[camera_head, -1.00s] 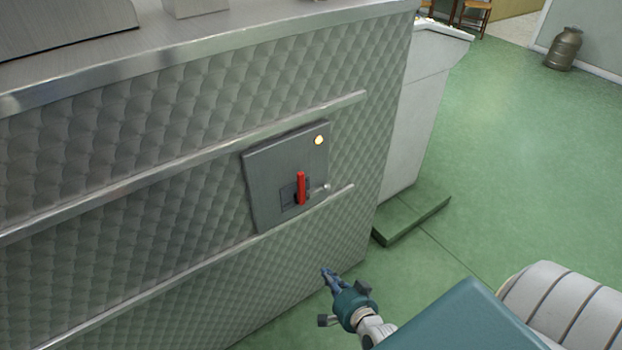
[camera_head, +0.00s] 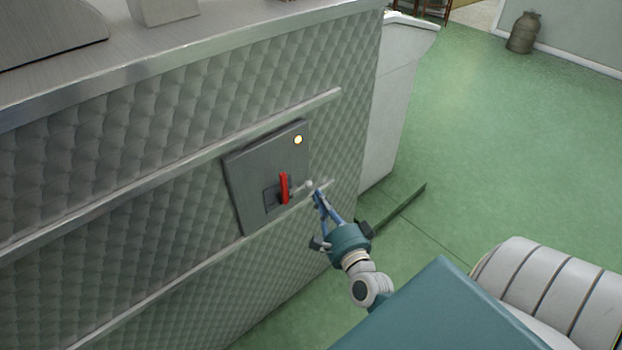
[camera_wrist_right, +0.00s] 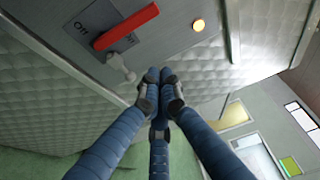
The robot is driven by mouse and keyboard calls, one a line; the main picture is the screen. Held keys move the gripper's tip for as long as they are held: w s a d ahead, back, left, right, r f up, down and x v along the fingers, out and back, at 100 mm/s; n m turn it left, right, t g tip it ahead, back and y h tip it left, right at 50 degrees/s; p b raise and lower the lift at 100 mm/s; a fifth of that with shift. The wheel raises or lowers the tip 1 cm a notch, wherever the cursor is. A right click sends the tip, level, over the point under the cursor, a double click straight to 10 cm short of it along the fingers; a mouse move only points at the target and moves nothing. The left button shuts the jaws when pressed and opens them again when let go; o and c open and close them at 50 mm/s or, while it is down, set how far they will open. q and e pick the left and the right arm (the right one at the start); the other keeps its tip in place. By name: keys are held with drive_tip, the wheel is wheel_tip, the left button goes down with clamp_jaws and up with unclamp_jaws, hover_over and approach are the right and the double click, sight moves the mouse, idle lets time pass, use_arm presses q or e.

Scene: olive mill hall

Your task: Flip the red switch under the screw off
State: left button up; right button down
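The red switch (camera_head: 284,188) is a red lever on a grey metal panel (camera_head: 262,160) on the machine's side. It stands nearly upright in the head view. In the right wrist view the red lever (camera_wrist_right: 126,27) lies slantwise beside the printed word "Off" (camera_wrist_right: 82,27). A small pale knob (camera_head: 308,185) sticks out beside it and also shows in the wrist view (camera_wrist_right: 121,67). My right gripper (camera_head: 318,196) is close to the knob, apart from the red lever. Its blue fingers (camera_wrist_right: 160,82) are brought together with nothing between them. My left gripper is out of view.
A lit yellowish lamp (camera_head: 298,140) sits at the panel's top right. Metal rails (camera_head: 200,158) run along the patterned machine side (camera_head: 110,175) above and below the panel. Green floor (camera_head: 500,150) is open to the right. A metal can (camera_head: 523,33) stands far back.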

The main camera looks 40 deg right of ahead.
sight(282, 189)
drive_tip(key=p+x, duration=0.1)
drive_tip(key=x, duration=0.8)
use_arm(q)
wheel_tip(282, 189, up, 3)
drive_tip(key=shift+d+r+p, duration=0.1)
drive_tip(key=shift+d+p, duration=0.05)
drive_tip(key=shift+p, duration=0.8)
use_arm(e)
drive_tip(key=a, duration=0.4)
drive_tip(key=shift+s, duration=0.3)
